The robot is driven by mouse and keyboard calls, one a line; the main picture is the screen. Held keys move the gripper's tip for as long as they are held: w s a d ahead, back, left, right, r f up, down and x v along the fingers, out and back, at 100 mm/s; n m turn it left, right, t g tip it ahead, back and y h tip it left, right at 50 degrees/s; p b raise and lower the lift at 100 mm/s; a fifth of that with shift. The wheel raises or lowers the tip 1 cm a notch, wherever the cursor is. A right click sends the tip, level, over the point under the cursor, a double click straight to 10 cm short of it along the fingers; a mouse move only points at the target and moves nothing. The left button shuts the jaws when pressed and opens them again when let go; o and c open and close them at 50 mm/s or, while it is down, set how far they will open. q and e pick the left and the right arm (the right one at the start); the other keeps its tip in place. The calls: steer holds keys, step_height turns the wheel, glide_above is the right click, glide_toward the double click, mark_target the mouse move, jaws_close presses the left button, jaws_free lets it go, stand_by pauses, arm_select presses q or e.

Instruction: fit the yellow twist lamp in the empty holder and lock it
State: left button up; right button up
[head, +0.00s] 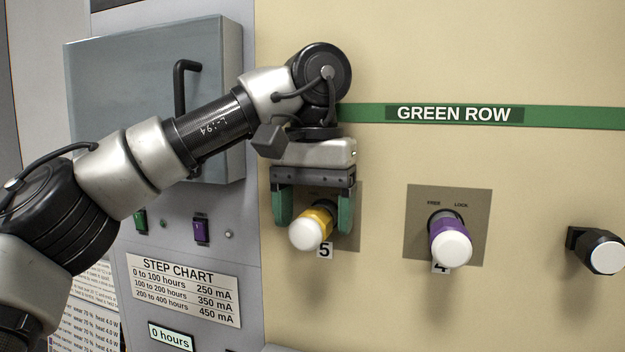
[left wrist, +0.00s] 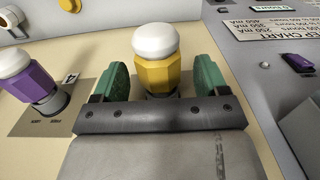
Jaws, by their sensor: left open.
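The yellow twist lamp (head: 317,222) has a white domed end and sticks out of the panel at the position marked 5. Its inner end and most of its holder are hidden behind my gripper, so I cannot tell whether it is locked. In the left wrist view the lamp (left wrist: 158,74) stands between the two green fingers. My left gripper (head: 313,212) is open, with one finger on each side of the lamp and a visible gap at each side in the wrist view (left wrist: 161,78). My right gripper is not in view.
A purple lamp (head: 450,238) sits in holder 4 on a plate (head: 472,205) marked FREE and LOCK. A black fitting with a white end (head: 603,254) juts out at the far right. A grey cabinet (head: 130,90) with a black handle (head: 181,90) stands behind my left arm.

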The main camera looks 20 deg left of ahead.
mark_target(313, 209)
arm_select(q)
step_height(313, 209, up, 11)
steer(key=shift+f, duration=0.2)
stand_by(0.4)
stand_by(0.3)
